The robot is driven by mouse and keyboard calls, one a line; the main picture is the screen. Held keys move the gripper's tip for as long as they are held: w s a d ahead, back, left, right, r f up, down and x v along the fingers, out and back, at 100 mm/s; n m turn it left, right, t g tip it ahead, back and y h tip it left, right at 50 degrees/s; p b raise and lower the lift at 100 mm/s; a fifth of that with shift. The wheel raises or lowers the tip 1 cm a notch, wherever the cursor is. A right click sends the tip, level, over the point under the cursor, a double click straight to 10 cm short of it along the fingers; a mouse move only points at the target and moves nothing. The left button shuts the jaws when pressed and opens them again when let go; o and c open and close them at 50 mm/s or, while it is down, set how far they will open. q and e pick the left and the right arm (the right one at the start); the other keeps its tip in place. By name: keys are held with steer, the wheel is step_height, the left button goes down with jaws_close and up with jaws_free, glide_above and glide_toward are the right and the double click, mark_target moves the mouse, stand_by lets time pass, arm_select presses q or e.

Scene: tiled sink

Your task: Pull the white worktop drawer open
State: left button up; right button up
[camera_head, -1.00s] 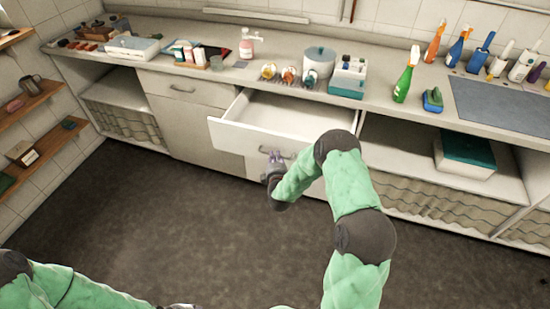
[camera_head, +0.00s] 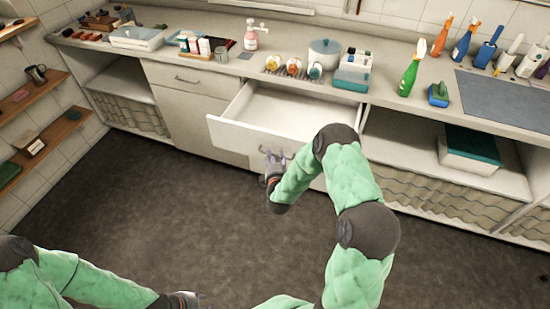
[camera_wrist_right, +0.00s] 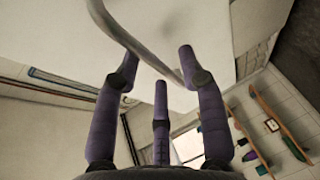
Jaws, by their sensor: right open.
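The white worktop drawer (camera_head: 232,133) sticks well out from under the worktop, with its empty-looking white interior showing in the head view. My right gripper (camera_head: 274,158) is at its front panel. In the right wrist view my right gripper (camera_wrist_right: 158,66) has its purple fingers spread, and the curved metal drawer handle (camera_wrist_right: 138,45) runs between them. The fingers are not closed around the handle; contact is hard to judge. My left gripper (camera_head: 190,299) is low at the bottom edge of the head view, partly cut off, away from the drawer.
A closed drawer (camera_head: 187,80) and cabinet front stand left of the open drawer. Open shelving with a teal-lidded box (camera_head: 468,150) is to the right. Bottles, a pot (camera_head: 324,56) and a spray bottle (camera_head: 410,72) stand on the worktop. The dark floor (camera_head: 150,210) in front is clear.

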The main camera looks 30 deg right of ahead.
steer(key=shift+s, duration=0.1)
steer(key=v, duration=1.2)
steer(key=shift+d, duration=0.1)
steer(key=s+a+f+m+g+y, duration=0.3)
steer(key=a+f+m+y, duration=0.1)
steer(key=a+f, duration=0.25)
steer(key=s+a+f+m+g+y, duration=0.2)
steer(key=a+f+m+g+y, duration=0.1)
steer(key=a+f, duration=0.3)
steer(key=s+a+f+m+g+y, duration=0.2)
steer(key=s+a+f+m+g, duration=0.1)
steer(key=s, duration=0.4)
steer(key=s+a+f+m+g+y, duration=0.2)
steer(key=s+a+m+g, duration=0.2)
steer(key=s, duration=0.4)
steer(key=shift+a+f+g, duration=0.3)
steer(key=shift+a+f, duration=0.1)
steer(key=shift+a, duration=0.2)
